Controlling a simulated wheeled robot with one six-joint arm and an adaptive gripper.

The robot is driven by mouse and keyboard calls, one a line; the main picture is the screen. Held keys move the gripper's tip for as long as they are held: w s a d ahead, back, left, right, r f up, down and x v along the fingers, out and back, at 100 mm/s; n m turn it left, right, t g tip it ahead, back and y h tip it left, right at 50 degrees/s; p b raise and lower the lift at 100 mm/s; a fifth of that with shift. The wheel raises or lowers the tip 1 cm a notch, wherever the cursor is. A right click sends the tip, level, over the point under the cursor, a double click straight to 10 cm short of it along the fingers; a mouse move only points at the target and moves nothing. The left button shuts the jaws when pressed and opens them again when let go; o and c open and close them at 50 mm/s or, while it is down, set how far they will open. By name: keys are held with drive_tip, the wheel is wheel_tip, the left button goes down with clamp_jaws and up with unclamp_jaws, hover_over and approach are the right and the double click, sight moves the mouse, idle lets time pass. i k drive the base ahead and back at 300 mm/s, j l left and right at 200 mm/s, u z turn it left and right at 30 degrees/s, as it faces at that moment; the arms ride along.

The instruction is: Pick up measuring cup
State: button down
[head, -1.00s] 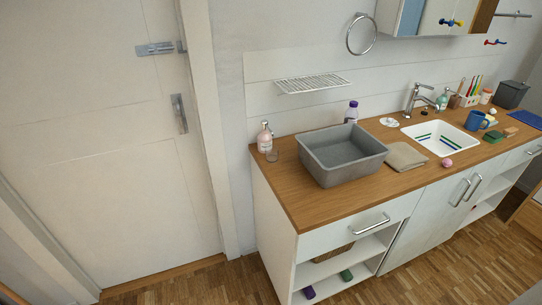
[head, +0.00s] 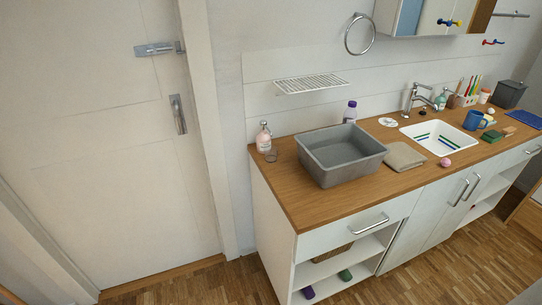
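I cannot make out a measuring cup for certain. A blue mug (head: 474,120) stands right of the sink. My gripper is not in view.
The wooden counter (head: 293,201) holds a grey basin (head: 341,175), a folded beige cloth (head: 404,156), a white sink (head: 437,140) and a pink ball (head: 445,162). A drawer handle (head: 371,224) juts out in front. Open floor (head: 235,285) lies left of the cabinet.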

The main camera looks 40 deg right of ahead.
sight(270, 151)
drive_tip(key=i+j, duration=0.2)
drive_tip(key=i, duration=0.2)
drive_tip(key=i+j, duration=0.2)
drive_tip(key=i, duration=0.25)
drive_tip(key=i+j+z, duration=0.1)
drive_tip(key=i, duration=0.3)
drive_tip(key=j, duration=0.1)
